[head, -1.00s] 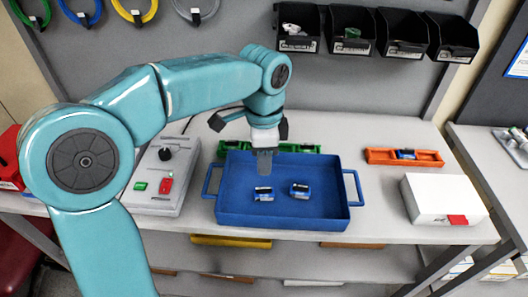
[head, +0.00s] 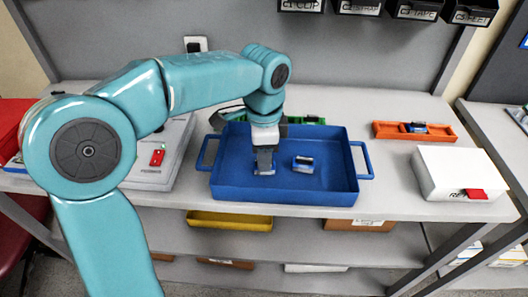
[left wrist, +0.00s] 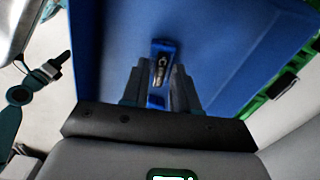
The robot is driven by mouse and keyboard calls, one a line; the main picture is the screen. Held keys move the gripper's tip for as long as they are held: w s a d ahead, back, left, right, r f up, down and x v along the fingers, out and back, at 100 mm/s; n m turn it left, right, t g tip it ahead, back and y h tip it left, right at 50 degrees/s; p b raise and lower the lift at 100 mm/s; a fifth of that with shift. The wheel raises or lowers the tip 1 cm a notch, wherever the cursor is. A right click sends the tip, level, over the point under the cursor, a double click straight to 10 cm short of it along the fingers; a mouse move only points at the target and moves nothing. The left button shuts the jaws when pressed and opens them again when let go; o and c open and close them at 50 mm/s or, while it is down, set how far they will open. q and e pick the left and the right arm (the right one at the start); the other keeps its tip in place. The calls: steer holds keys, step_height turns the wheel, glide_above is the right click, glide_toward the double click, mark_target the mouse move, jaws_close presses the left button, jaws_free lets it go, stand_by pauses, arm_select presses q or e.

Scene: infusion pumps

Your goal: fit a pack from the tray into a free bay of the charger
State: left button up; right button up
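The blue tray (head: 285,197) stands on the bench with two small blue-and-dark packs in it. My left gripper (head: 265,168) points down inside the tray at the left pack (left wrist: 160,72). In the left wrist view, its two fingers (left wrist: 160,88) stand on either side of this pack, apart; contact is not clear. The right pack (head: 303,164) lies free in the tray. A green rack (head: 307,120), partly hidden by the tray wall and my arm, is behind the tray. An orange rack (head: 390,131) at right holds a pack (head: 415,128). A small teal arm with a dark end (left wrist: 58,62), apparently my right, shows in the wrist view.
A grey device with a red switch (head: 157,157) stands left of the tray, partly behind my arm. A white box (head: 455,172) with a red tab is at right. A yellow bin (head: 230,221) is on the lower shelf. Bench between tray and white box is clear.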

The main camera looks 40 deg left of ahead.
arm_select(q)
jaws_close()
step_height(320, 180, up, 8)
steer(key=p, duration=0.7)
steer(key=shift+r+p, duration=0.1)
steer(key=shift+p, duration=0.3)
